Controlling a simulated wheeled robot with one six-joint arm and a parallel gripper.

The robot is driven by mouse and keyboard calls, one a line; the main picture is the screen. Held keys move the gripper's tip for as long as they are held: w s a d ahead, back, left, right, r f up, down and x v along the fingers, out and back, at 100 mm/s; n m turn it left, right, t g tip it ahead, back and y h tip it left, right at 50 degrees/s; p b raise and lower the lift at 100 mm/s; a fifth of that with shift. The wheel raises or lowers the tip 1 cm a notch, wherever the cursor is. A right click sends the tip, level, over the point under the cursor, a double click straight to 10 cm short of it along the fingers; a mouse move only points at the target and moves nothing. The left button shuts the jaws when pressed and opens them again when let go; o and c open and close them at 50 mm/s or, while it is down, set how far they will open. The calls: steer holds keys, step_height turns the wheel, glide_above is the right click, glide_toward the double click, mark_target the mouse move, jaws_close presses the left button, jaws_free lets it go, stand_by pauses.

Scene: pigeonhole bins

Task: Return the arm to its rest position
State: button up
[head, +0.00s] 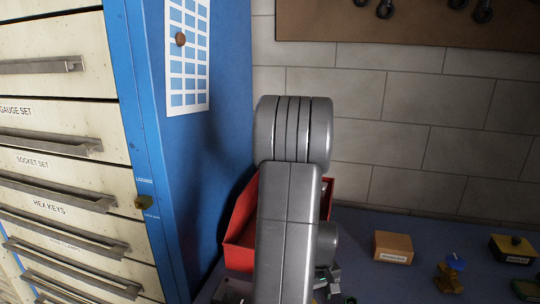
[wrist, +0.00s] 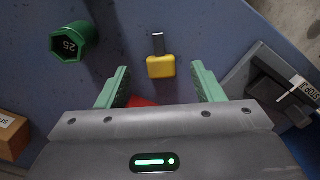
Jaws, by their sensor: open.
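My arm (head: 288,220) stands upright in the middle of the head view, in front of the red bin. My gripper (wrist: 160,68) shows in the wrist view with its two green fingers spread apart and nothing held between them. A yellow piece with a dark grey shaft (wrist: 161,66) lies on the blue surface below, in line with the gap between the fingertips.
A red bin (head: 239,245) is partly hidden by my arm. A drawer cabinet (head: 60,125) stands at left. A cardboard box (head: 393,248) and a yellow-black box (head: 512,249) sit on the blue bench (head: 405,225). The wrist view shows a green hex piece (wrist: 72,42) and a grey tray (wrist: 237,77).

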steer(key=shift+f, duration=2)
steer(key=shift+f, duration=0.1)
